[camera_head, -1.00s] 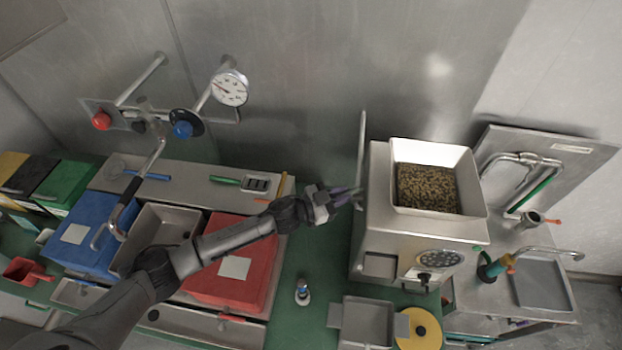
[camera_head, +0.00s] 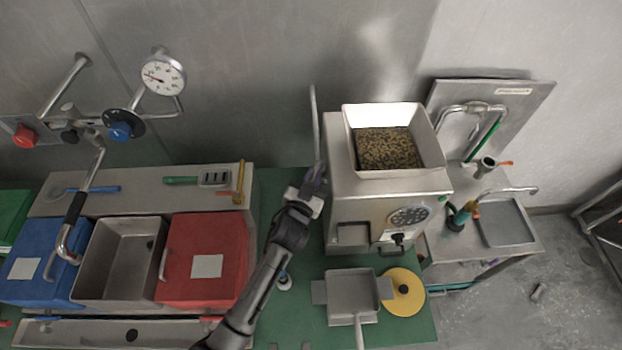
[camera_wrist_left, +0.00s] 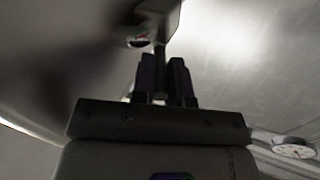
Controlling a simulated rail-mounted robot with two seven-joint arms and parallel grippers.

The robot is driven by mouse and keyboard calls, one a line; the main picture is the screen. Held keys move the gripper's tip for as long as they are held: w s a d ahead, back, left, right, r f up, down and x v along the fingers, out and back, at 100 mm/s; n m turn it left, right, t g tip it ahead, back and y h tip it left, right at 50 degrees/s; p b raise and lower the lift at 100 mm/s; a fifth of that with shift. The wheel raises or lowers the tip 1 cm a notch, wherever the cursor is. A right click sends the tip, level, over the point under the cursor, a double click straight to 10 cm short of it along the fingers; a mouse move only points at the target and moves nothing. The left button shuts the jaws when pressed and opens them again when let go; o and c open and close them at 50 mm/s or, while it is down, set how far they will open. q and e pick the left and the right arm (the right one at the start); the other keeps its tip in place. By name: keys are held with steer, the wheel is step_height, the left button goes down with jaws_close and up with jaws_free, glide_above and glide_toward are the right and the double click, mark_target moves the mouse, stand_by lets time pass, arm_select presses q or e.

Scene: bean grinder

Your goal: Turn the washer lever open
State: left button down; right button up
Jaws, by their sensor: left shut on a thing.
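A thin upright metal lever (camera_head: 316,120) stands at the left side of the box-shaped machine (camera_head: 390,195) with a hopper of beans on top. My left gripper (camera_head: 317,178) is at the lower part of this lever, close to the machine's left wall. In the left wrist view, the two dark fingers (camera_wrist_left: 163,82) are closed around a narrow bar (camera_wrist_left: 160,55), which appears to be the lever. The exact contact is dark and partly hidden. My right gripper is not in view.
A red-lidded bin (camera_head: 205,285), an open metal bin (camera_head: 118,265) and a blue bin (camera_head: 40,245) stand at the left. A metal pan (camera_head: 352,300) and a yellow disc (camera_head: 403,305) lie before the machine. A sink table (camera_head: 510,230) is at the right.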

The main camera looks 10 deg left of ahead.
arm_select(q)
steer(key=shift+y, duration=0.3)
steer(key=c, duration=1.1)
jaws_free()
steer(key=s, duration=0.4)
steer(key=s+b, duration=0.1)
steer(key=s, duration=0.4)
steer(key=s+a, duration=0.1)
steer(key=s, duration=0.3)
steer(key=shift+s+b, duration=0.3)
steer(key=shift+s, duration=0.1)
